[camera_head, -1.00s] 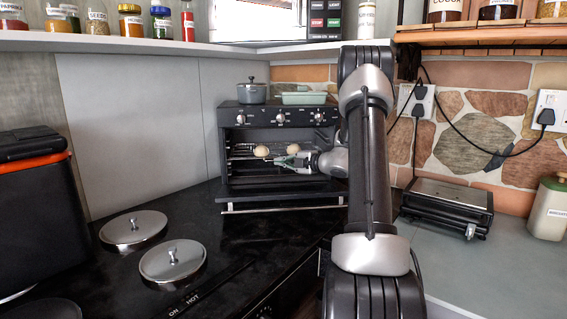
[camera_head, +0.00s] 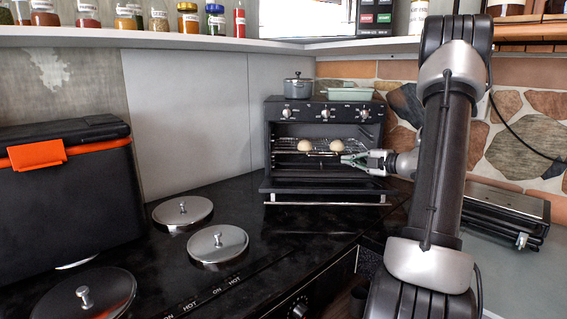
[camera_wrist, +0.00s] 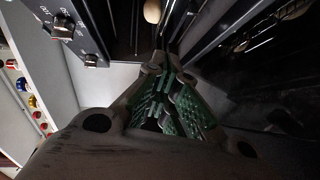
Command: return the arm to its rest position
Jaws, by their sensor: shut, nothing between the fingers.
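My gripper (camera_head: 362,161) is at the open front of the black toaster oven (camera_head: 275,165), at its right side, with green fingers pointing left. In the wrist view the green fingers of my gripper (camera_wrist: 166,80) come together at the tips with nothing between them. My arm rises at the right of the head view and hides part of the wall. Two pale round buns (camera_head: 304,145) and (camera_head: 337,145) sit on the wire rack inside the oven, just beyond the fingers. One bun (camera_wrist: 152,11) shows at the top of the wrist view, apart from the fingertips.
The oven door (camera_head: 325,186) is folded down below my gripper. A grey pot (camera_head: 298,88) and a green dish (camera_head: 350,94) stand on the oven. Metal lids (camera_head: 218,243) cover the black hob. A black box with an orange latch (camera_head: 38,153) stands left. A press grill (camera_head: 505,212) stands right.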

